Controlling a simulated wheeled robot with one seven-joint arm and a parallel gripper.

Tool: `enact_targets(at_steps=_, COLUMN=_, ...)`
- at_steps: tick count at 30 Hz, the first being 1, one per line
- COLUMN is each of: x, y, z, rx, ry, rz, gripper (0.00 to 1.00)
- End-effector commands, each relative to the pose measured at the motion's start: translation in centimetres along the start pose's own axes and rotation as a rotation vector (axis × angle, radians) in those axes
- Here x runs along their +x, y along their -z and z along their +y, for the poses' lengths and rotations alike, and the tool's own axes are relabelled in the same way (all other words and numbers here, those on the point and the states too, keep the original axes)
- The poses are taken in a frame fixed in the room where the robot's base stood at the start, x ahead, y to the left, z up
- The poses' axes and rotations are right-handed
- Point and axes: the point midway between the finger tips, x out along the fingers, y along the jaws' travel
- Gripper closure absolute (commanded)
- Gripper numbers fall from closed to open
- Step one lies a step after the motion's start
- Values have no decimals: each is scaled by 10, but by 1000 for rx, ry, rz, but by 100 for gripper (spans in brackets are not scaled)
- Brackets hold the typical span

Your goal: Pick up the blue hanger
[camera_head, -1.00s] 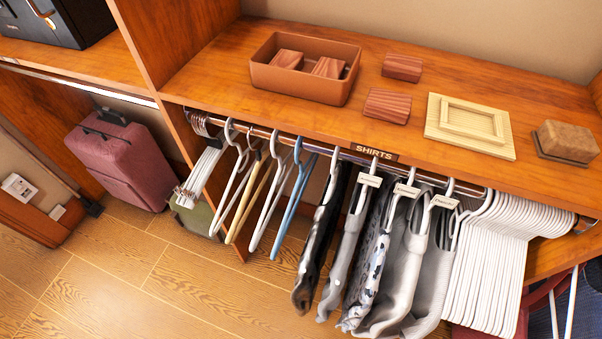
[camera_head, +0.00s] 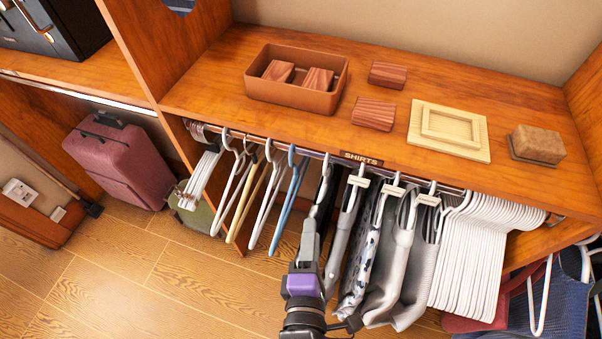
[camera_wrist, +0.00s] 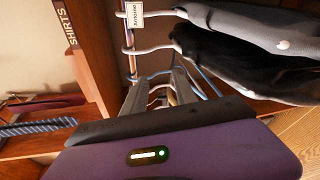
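The blue hanger (camera_head: 284,214) hangs bare from the closet rail, between white hangers on its left and dark clothing on its right. In the wrist view a thin blue part of the hanger (camera_wrist: 207,80) shows beyond my fingers, partly hidden. My gripper (camera_head: 309,222) is in front of the dark garment, right of the blue hanger in the head view. In the wrist view my gripper (camera_wrist: 160,88) has its two grey fingers apart, with hanger hooks visible through the gap farther off. It appears empty and apart from the blue hanger.
The rail runs below a wooden shelf (camera_head: 230,90). White and wooden hangers (camera_head: 247,200) hang left; several shirts (camera_head: 395,250) and many white hangers (camera_head: 480,255) hang right. A brown tray (camera_head: 260,92) and blocks lie on the shelf. Floor (camera_head: 150,270) is open at left.

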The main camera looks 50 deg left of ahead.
Motion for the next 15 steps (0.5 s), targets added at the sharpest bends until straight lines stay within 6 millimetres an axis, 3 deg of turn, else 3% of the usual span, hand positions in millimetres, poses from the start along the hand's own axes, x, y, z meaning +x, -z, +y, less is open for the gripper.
enact_targets(at_steps=3, x=22, y=15, z=7, rx=-286, ry=33, rz=0, gripper=66)
enact_targets(at_steps=7, x=38, y=18, z=-1, rx=-588, ry=95, rz=-13, gripper=66)
enact_targets(at_steps=15, x=42, y=6, z=-32, rx=-977, ry=222, rz=-19, gripper=66)
